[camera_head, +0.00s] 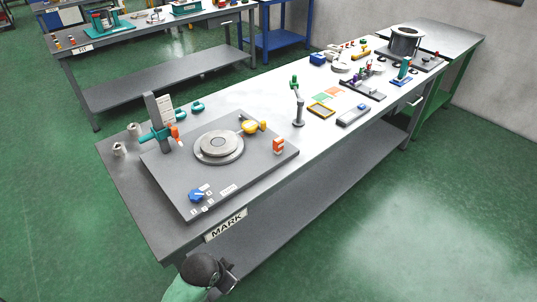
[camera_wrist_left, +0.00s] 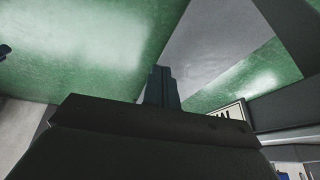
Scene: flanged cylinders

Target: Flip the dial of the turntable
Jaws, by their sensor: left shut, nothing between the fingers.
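The turntable is a round grey disc (camera_head: 219,147) on a dark grey base plate (camera_head: 250,182) at the near end of the long workbench. The blue dial (camera_head: 196,195) sits at the plate's near left corner, with small white labels around it. My left gripper (camera_head: 229,276) is low in front of the bench's front edge, below the MARK sign and apart from the dial. In the left wrist view its fingers (camera_wrist_left: 161,86) are together with nothing between them. My right gripper is not in view.
The MARK sign (camera_head: 226,225) hangs on the bench's front edge. A grey post with a teal clamp (camera_head: 158,132), a yellow part (camera_head: 250,127) and an orange part (camera_head: 278,146) stand on the plate. A lower shelf (camera_head: 330,185) runs under the bench. Green floor (camera_head: 430,240) is clear at right.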

